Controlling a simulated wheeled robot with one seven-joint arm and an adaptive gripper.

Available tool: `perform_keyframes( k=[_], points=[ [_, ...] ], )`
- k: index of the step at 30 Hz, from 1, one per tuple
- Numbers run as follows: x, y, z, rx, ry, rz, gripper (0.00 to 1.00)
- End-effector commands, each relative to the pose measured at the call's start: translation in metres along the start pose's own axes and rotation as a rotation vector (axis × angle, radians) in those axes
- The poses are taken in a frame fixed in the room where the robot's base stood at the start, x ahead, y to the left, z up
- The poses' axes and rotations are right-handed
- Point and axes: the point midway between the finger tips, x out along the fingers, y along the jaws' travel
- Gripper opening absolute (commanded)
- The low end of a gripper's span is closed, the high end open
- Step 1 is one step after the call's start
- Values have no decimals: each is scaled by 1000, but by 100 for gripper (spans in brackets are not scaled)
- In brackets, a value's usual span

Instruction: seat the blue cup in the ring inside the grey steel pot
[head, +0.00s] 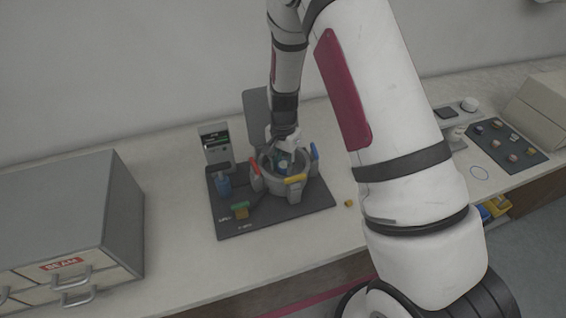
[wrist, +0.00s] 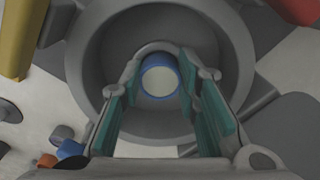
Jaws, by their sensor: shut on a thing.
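The grey steel pot (head: 268,183) stands open on a dark base plate, with coloured handles around its rim. In the wrist view its wide round wall (wrist: 84,60) surrounds my fingers. My gripper (wrist: 160,88) points down into the pot, its teal-padded fingers shut on the blue cup (wrist: 158,77). The cup shows a blue rim around a pale round face. A grey curved edge, which looks like the ring (wrist: 157,47), shows just beyond the cup. I cannot tell whether the cup is inside it or above it. In the head view my gripper (head: 284,150) hides most of the pot's inside.
The dark base plate (head: 312,200) also carries a blue container (head: 223,186) and a small green and orange item (head: 240,211) left of the pot. A panel with a screen (head: 216,148) stands behind. A grey drawer cabinet (head: 65,215) is at left. A small yellow block (head: 349,203) lies right.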

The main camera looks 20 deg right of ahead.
Motion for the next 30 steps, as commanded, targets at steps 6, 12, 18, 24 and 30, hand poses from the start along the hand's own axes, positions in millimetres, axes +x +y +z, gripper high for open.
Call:
perform_keyframes(
  k=[6,12,18,24,30],
  points=[
    [0,0,0,0,0,0,3],
    [2,0,0,0,0,0,3],
    [4,0,0,0,0,0,3],
    [4,0,0,0,0,0,3],
    [4,0,0,0,0,0,53]
  ],
)
